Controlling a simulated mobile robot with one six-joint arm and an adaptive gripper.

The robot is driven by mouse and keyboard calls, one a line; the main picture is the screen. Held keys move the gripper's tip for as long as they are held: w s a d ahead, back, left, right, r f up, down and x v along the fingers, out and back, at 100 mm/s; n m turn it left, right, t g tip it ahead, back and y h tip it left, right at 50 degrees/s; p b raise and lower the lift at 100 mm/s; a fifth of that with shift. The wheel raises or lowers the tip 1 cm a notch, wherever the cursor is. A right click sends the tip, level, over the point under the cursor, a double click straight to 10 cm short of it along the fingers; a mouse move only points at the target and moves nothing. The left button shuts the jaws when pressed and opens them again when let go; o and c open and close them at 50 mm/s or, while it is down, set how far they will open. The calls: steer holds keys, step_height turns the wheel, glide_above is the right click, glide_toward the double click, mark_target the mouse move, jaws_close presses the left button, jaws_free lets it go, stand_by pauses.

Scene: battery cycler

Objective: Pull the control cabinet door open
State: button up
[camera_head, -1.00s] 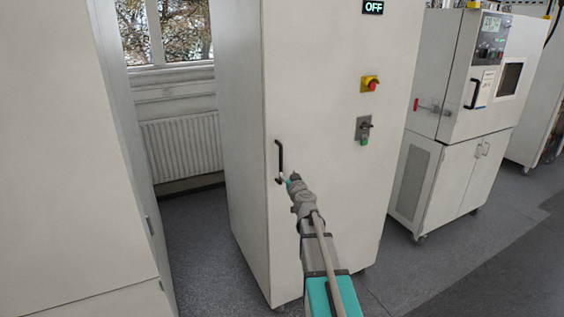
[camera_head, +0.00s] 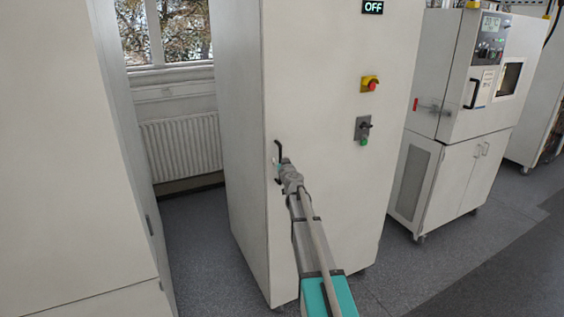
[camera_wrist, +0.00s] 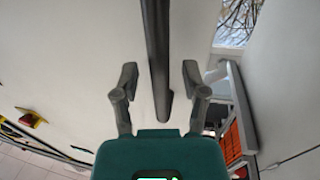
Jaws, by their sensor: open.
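The control cabinet (camera_head: 325,130) stands in the middle of the head view with its door flush in its front. Its black bar handle (camera_head: 278,150) is near the door's left edge. My gripper (camera_head: 280,164) is at the handle's lower part, partly hidden by my own wrist. In the wrist view, the handle (camera_wrist: 157,60) runs between the two open fingers of my gripper (camera_wrist: 160,82). Gaps show on both sides of the handle, so the fingers look apart from it.
The front also carries an OFF display (camera_head: 373,7), a red and yellow switch (camera_head: 370,84) and a grey rotary switch (camera_head: 363,130). A test chamber (camera_head: 455,120) stands to the right. Another pale cabinet (camera_head: 70,150) is close on the left. Grey floor (camera_head: 205,250) is free between the cabinets.

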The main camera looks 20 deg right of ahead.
steer(key=shift+c, duration=0.3)
jaws_close()
